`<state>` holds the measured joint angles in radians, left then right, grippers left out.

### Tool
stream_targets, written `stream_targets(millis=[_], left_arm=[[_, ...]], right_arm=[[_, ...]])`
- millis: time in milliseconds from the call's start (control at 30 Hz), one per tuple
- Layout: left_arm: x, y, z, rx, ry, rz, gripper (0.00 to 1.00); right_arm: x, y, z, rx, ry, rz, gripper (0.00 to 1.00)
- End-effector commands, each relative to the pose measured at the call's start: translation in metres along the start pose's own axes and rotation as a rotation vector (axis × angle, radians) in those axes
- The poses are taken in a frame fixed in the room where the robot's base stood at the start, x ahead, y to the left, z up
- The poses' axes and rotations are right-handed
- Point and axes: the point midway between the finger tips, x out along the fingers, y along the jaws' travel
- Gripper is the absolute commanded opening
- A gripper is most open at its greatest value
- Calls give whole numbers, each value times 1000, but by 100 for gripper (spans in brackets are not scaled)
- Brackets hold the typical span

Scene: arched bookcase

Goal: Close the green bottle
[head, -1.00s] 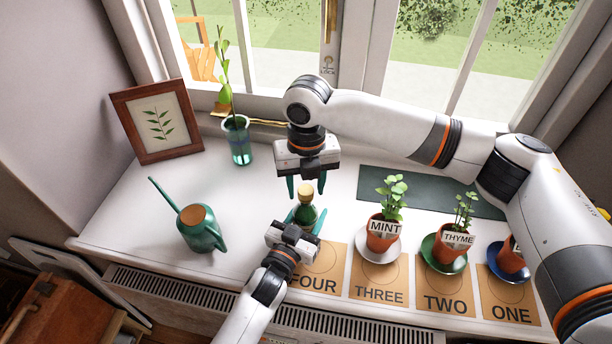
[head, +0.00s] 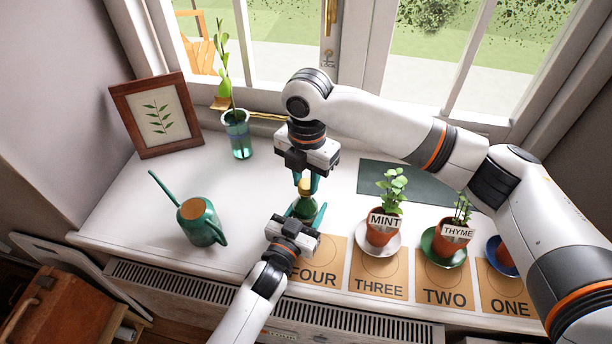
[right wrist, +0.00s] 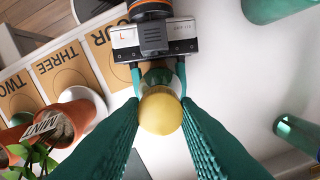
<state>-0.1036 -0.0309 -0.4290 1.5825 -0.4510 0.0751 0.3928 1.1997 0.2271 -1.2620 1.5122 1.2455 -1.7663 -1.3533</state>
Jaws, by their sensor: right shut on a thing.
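The green bottle (head: 305,208) stands upright on the white sill. Its round yellow stopper (right wrist: 161,111) sits at the mouth; how deep it goes is hidden. My right gripper (head: 304,186) points down from above and is shut on the stopper, one finger on each side. My left gripper (head: 306,215) reaches in from the front with a finger on either side of the bottle's body. It also shows in the right wrist view (right wrist: 158,76). I cannot tell if its fingers touch the glass.
A green watering can (head: 201,222) stands left. A glass vase with a sprig (head: 238,140) and a framed print (head: 157,115) are behind. Potted mint (head: 380,230) and thyme (head: 450,236) stand right, by numbered cards (head: 378,285). A dark green mat (head: 400,175) lies behind them.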

Motion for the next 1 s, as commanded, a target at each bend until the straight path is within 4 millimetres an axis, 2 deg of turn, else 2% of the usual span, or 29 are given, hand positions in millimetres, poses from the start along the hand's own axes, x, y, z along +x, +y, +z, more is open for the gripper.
stream_targets(millis=[800, 1000], left_arm=[[0, -1, 0, 1, 0, -1, 0], [0, -1, 0, 1, 0, -1, 0]], right_arm=[[2, -1, 1, 2073, -5, 2, 0], [1, 0, 0, 2540, -2, -2, 0]])
